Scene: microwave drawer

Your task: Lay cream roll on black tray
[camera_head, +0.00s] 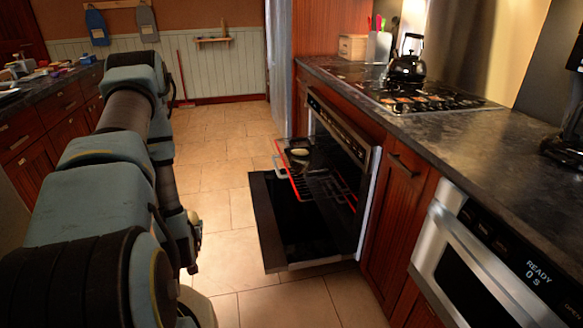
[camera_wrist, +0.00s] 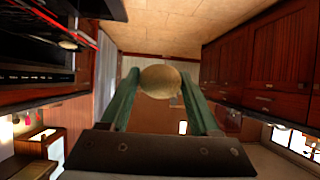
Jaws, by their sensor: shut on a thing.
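In the wrist view, my gripper (camera_wrist: 160,76) is shut on a round, tan cream roll (camera_wrist: 160,84), held between its two green fingers in mid-air. In the head view, my arm runs along the left side, and I cannot make out the gripper or the held roll there. A dark tray (camera_head: 311,164) appears to rest on the pulled-out oven rack (camera_head: 292,182), with a pale roll-like piece (camera_head: 299,151) on it. A similar pale piece (camera_wrist: 68,44) shows at the upper left of the wrist view. The tray's full outline is hard to tell.
The oven door (camera_head: 300,235) hangs open and low, jutting over the tiled floor. A stove with a black kettle (camera_head: 406,68) is on the right counter (camera_head: 465,135). A microwave (camera_head: 490,270) is at the lower right. Tiled floor (camera_head: 225,215) lies free left of the oven.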

